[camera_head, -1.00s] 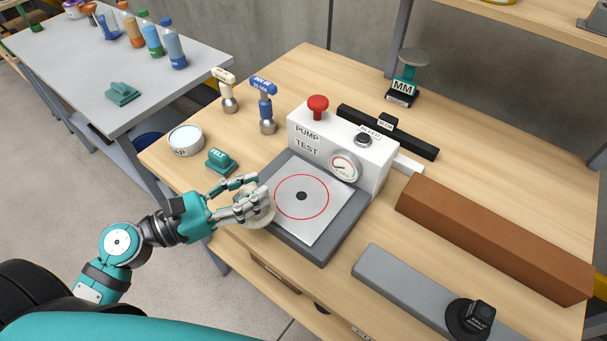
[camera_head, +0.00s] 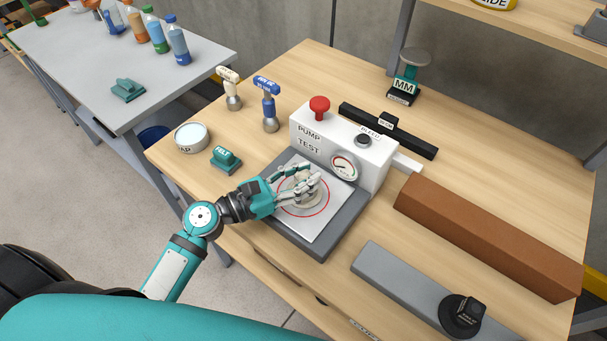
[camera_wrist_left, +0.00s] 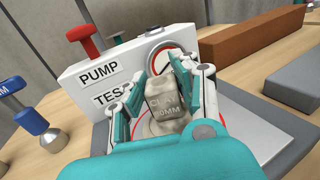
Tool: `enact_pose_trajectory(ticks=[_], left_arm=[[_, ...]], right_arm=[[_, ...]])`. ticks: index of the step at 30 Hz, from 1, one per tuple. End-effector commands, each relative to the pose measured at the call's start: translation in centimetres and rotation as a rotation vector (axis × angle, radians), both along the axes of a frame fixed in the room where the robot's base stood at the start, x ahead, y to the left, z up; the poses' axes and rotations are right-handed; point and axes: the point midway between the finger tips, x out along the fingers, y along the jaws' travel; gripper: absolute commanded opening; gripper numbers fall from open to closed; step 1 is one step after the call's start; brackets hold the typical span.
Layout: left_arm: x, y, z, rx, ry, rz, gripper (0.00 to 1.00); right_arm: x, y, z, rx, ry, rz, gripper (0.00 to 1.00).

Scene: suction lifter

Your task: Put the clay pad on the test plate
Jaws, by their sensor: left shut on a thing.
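My left gripper (camera_head: 303,182) is shut on the clay pad (camera_head: 303,197), a pale grey-beige piece with a round base and a raised grip. In the left wrist view the pad's grip (camera_wrist_left: 166,100) shows between the fingers, with lettering that includes "80MM". The pad is over the middle of the red circle on the test plate (camera_head: 325,227), a light square on a dark grey base. I cannot tell whether the pad touches the plate. The plate's centre mark is hidden. My right gripper is not in view.
The white pump test box (camera_head: 340,150) with a red knob (camera_head: 319,104) and gauge stands just behind the plate. A teal felt block (camera_head: 226,160), a round tin (camera_head: 191,138) and two handled tools are left. A brown bar (camera_head: 485,235) and grey bar (camera_head: 420,285) lie right.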

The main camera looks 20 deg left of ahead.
Motion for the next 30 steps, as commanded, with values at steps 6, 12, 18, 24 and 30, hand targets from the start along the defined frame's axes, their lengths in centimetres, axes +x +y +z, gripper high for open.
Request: enact_pose_trajectory(ticks=[6,12,18,24,30], left_arm=[[0.0,0.0,-0.3,0.000,0.000,0.001,0.00],[0.0,0.0,-0.2,0.000,0.000,0.000,0.51],[0.0,0.0,-0.2,0.000,0.000,0.001,0.51],[-0.8,0.8,-0.2,0.001,0.001,0.002,0.51],[-3.8,3.5,-0.6,0.003,0.004,0.001,0.51]], right_arm=[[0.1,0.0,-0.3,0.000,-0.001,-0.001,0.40],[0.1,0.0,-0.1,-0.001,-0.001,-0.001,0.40],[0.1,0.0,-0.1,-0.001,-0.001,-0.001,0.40],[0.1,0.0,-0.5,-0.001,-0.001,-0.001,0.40],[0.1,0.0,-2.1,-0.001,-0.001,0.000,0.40]])
